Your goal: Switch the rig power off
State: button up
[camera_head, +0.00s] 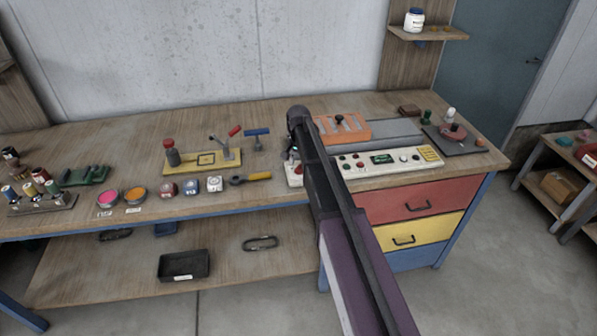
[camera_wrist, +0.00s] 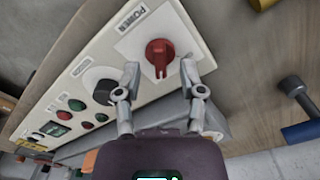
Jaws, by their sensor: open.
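The rig's control panel (camera_head: 401,159) is a white strip with buttons and a small display at the front of the bench. In the wrist view the panel (camera_wrist: 70,77) runs diagonally, and its end plate is marked POWER. A red rotary power switch (camera_wrist: 159,55) sits on that plate, its grip bar pointing toward my gripper. My gripper (camera_wrist: 160,72) is open, with one finger on each side of the switch's lower part. I cannot tell whether the fingers touch it.
A black knob (camera_wrist: 101,86) and several coloured buttons lie beside the switch on the panel. A blue-handled tool (camera_head: 257,138) and a yellow-handled tool (camera_head: 252,178) lie on the bench to the left. An orange fixture (camera_head: 342,128) stands behind the panel.

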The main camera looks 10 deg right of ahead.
aim_at(299, 169)
jog(key=shift+f+b, duration=0.9)
jog(key=shift+f, duration=0.25)
grip_shut()
